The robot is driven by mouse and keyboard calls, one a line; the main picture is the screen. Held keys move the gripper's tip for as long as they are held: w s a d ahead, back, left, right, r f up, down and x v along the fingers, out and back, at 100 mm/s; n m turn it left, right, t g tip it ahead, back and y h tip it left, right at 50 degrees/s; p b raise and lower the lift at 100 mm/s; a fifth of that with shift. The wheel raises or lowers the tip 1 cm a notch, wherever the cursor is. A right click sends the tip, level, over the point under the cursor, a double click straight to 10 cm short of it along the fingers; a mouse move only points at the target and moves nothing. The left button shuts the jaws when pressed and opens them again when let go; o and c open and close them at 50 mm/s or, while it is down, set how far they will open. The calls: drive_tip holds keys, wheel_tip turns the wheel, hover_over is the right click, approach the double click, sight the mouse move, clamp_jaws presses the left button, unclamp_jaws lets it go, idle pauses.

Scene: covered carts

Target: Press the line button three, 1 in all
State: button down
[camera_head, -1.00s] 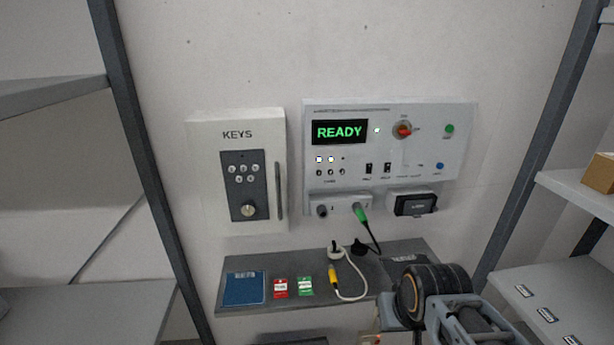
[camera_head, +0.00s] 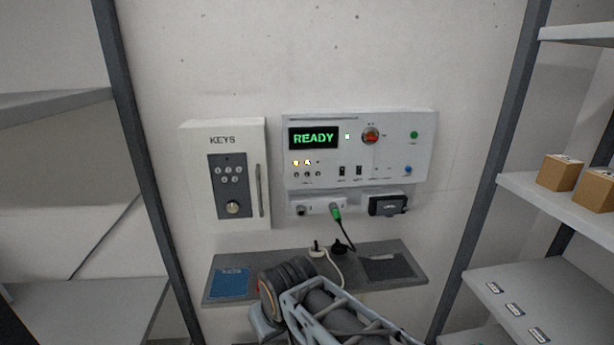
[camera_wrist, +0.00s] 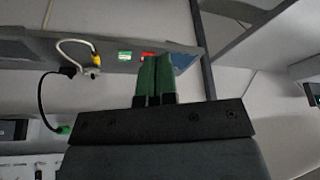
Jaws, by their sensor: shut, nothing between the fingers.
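The grey control panel (camera_head: 432,125) is on the wall, its display (camera_head: 313,138) reading READY. At its lower left sits a row of three small line buttons, the rightmost of them the third button (camera_head: 319,174). Above them are three small lamps; the left two are lit and the third is dark. My gripper (camera_wrist: 156,62) shows in the wrist view with its green fingers together and nothing between them. It is in front of the shelf and wall, apart from the buttons. In the head view my arm crosses the shelf and the gripper cannot be made out.
A KEYS box (camera_head: 190,170) hangs left of the panel. A green plug (camera_head: 337,212) with a black cable sits below the panel. A narrow shelf (camera_head: 290,258) holds a blue booklet (camera_head: 229,283). Racks stand at both sides, with cardboard boxes (camera_head: 558,173) on the right.

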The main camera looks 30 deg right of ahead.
sight(318, 174)
drive_tip(key=w+d+r+m+t+b, duration=0.1)
drive_tip(key=w+d+r+m+t, duration=0.1)
drive_tip(key=w+d+r+m, duration=0.4)
drive_tip(key=w+d+r+m+t+b, duration=0.2)
drive_tip(key=w+d+r+m, duration=0.4)
drive_tip(key=d+r+m, duration=0.4)
drive_tip(key=d+t, duration=0.1)
drive_tip(key=d, duration=0.3)
drive_tip(key=shift+w+d+t+h, duration=0.2)
drive_tip(key=shift+w+t+h, duration=0.05)
drive_tip(key=shift+t+h, duration=0.05)
drive_tip(key=w+d+p, duration=0.3)
drive_tip(key=w+p, duration=0.1)
drive_tip(key=w, duration=0.4)
drive_tip(key=shift+d, duration=0.35)
drive_tip(key=shift+w+d, duration=0.1)
drive_tip(key=shift+w, duration=0.05)
idle(1.1)
drive_tip(key=shift+w+d, duration=0.1)
drive_tip(key=shift+w, duration=0.15)
